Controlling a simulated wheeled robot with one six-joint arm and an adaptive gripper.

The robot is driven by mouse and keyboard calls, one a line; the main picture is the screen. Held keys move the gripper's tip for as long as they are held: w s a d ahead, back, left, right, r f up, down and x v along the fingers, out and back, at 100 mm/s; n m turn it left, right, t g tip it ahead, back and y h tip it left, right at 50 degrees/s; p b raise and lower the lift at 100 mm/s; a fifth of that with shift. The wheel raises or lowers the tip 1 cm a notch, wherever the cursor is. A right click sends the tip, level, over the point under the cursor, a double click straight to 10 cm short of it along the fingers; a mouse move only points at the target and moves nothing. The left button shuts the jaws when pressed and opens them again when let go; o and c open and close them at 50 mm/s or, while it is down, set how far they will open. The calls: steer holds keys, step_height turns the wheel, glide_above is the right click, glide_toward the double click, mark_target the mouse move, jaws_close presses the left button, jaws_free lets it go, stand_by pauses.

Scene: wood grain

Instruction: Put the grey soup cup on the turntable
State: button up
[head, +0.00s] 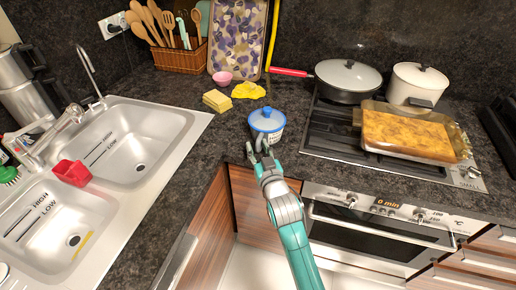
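A small pale grey-white cup with a blue lid (267,122) stands upright on the dark countertop, left of the hob. It is the only cup-like thing here that could be the grey soup cup. I see no turntable in this view. My gripper (259,145) is in front of the cup at the counter's front edge, its fingers apart and with nothing visible between them. It overlaps the cup's lower part in the picture, and I cannot tell whether they touch.
The sink (190,128) is at left. The hob at right bears a pan (348,76), white pot (418,84) and baking dish (408,134).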

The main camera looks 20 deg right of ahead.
steer(key=s, duration=1.2)
steer(key=shift+a, duration=0.2)
steer(key=s+f+g, duration=0.1)
steer(key=s+f, duration=0.4)
steer(key=s, duration=1)
steer(key=s+f+g, duration=0.1)
steer(key=s+f, duration=0.3)
steer(key=s, duration=1.1)
steer(key=s+r+g, duration=0.1)
steer(key=s+r, duration=0.1)
steer(key=s, duration=0.7)
steer(key=shift+s+r+y, duration=0.2)
steer(key=shift+r+y, duration=0.1)
steer(key=shift+r, duration=0.05)
steer(key=shift+o, duration=0.7)
steer(key=shift+s+r, duration=0.2)
steer(key=shift+s, duration=0.15)
steer(key=shift+w, duration=0.1)
